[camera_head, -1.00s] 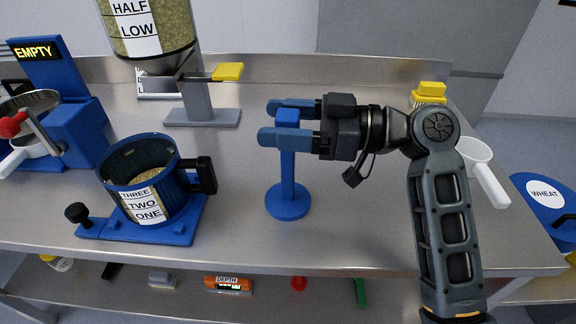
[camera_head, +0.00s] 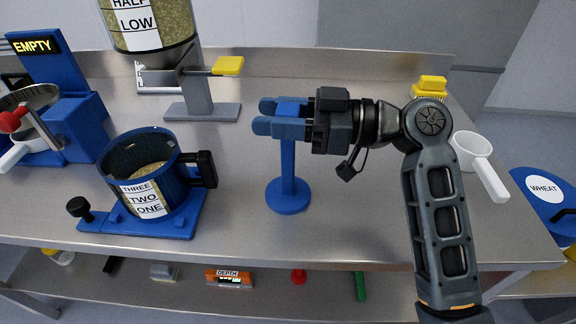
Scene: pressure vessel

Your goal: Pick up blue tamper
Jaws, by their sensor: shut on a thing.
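The blue tamper (camera_head: 288,180) stands upright on the metal table, with a round base, a thin stem and a block-like top. My gripper (camera_head: 277,117) reaches in from the right at the tamper's top. Its two blue fingers are shut on the tamper's top block, one on the far side and one on the near side. The tamper's base appears to rest on the table or very close to it; I cannot tell which. Part of the top is hidden by the fingers.
A blue vessel (camera_head: 119,168) with a black handle stands on a blue base left of the tamper. A dispenser stand (camera_head: 200,98) with a yellow lever is behind. A white scoop (camera_head: 470,150) and yellow brush (camera_head: 431,86) lie right. The table's front edge is close.

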